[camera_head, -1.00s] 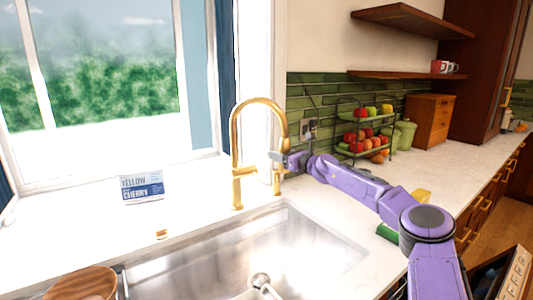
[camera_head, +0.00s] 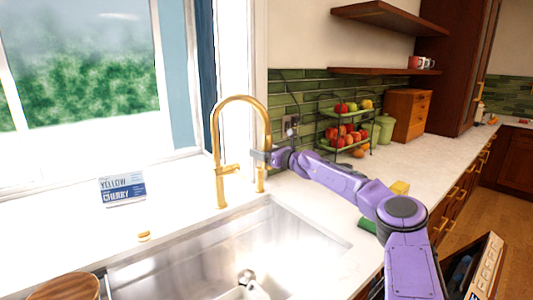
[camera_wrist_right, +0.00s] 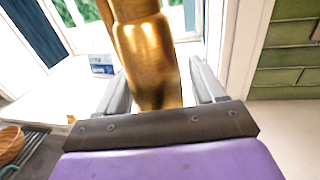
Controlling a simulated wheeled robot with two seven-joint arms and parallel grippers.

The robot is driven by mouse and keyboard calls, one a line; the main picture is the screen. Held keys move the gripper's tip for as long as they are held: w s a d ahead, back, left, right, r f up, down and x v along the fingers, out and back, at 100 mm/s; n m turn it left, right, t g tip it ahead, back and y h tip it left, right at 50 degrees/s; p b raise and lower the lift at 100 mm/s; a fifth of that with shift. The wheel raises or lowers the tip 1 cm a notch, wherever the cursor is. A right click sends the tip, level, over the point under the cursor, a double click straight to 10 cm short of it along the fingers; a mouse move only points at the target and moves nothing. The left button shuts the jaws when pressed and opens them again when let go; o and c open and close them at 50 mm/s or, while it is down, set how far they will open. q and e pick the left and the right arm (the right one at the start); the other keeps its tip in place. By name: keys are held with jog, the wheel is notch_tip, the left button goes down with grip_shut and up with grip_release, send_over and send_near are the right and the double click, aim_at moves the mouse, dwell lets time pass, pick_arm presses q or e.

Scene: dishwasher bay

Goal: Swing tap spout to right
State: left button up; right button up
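The gold tap (camera_head: 219,150) stands upright behind the sink, its tall spout arching over to the right and its tip pointing down. A small side handle (camera_head: 230,169) sits on its post. My right gripper (camera_head: 262,156) is at the hanging end of the spout. In the right wrist view the gold spout end (camera_wrist_right: 150,60) lies between the two fingers of my right gripper (camera_wrist_right: 161,80). The fingers stand apart, with a visible gap on the right side; contact on the left side is unclear. My left gripper is in neither view.
The steel sink (camera_head: 160,275) lies in front of the tap. A "YELLOW CHERRY" box (camera_head: 122,190) stands by the window. A fruit rack (camera_head: 345,128), a green canister (camera_head: 384,130) and a wooden drawer box (camera_head: 408,115) stand along the right counter.

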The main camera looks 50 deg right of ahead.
jog(key=shift+s+d+r, duration=0.1)
jog(key=shift+s+r, duration=0.05)
jog(key=shift+s, duration=0.25)
jog(key=s+p, duration=0.9)
jog(key=p, duration=0.1)
jog(key=shift+s+d+f, duration=0.2)
jog(key=shift+s, duration=0.15)
